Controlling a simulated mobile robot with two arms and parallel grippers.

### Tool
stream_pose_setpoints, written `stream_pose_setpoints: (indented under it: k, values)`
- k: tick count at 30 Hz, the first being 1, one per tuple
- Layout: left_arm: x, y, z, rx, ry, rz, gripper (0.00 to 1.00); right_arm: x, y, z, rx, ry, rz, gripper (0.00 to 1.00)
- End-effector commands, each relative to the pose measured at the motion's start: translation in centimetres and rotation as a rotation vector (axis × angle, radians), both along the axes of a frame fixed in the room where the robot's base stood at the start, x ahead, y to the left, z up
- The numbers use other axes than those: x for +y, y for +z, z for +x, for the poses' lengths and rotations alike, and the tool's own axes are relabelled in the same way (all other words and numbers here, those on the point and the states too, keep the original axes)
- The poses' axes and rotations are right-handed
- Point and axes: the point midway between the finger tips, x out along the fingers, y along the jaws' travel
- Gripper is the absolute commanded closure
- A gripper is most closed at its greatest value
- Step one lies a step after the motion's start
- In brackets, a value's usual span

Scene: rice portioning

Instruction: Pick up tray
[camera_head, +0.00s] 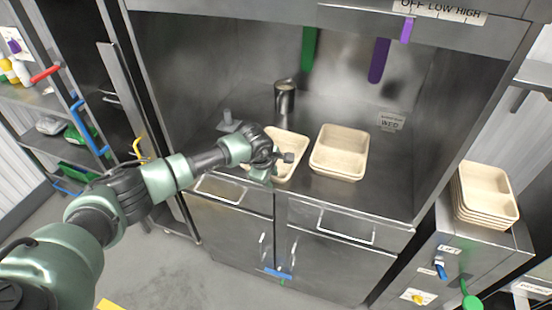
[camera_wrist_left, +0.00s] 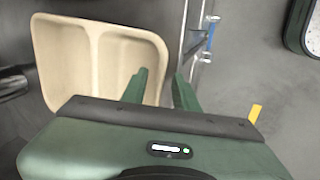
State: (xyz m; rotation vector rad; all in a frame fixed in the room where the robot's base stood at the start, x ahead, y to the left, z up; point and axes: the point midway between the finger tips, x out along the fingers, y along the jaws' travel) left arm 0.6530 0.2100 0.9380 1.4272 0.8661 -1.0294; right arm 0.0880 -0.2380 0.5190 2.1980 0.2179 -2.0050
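A beige two-compartment tray (camera_head: 291,146) sits on the steel counter, partly hidden behind my left gripper (camera_head: 270,166). The same tray (camera_wrist_left: 66,60) fills the upper left of the left wrist view. There, the two green fingers of my left gripper (camera_wrist_left: 161,73) stand apart. One finger overlaps the tray and the other is outside its near edge, so the rim shows between them. I cannot tell whether they touch it. A second beige tray (camera_head: 340,153) sits to the right on the counter. My right gripper is in neither view.
A stack of beige trays (camera_head: 485,196) stands on a steel cabinet at the right. A metal cylinder (camera_head: 285,98) stands at the counter's back. Drawer handles (camera_head: 346,227) stick out below the counter's front edge. A shelf with bottles stands at the left.

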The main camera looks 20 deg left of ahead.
Motion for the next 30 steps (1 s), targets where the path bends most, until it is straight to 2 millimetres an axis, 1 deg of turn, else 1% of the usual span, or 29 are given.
stream_pose_setpoints:
  k: [5, 6, 9, 26, 30]
  values:
    - [0.02, -0.21, -0.01, 0.000, 0.000, 0.000, 0.71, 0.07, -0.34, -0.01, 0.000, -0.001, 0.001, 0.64]
    - [0.02, -0.17, -0.01, 0.000, 0.000, 0.000, 0.76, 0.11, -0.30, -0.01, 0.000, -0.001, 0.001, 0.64]
    - [0.02, -0.19, -0.05, 0.002, 0.000, 0.000, 1.00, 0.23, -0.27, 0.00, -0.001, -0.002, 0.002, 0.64]
    - [0.02, -0.48, -0.26, 0.008, 0.000, 0.002, 1.00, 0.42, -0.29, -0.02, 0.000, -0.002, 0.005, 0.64]
    - [0.01, -0.30, -0.29, 0.009, 0.000, 0.002, 1.00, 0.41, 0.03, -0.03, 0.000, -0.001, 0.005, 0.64]
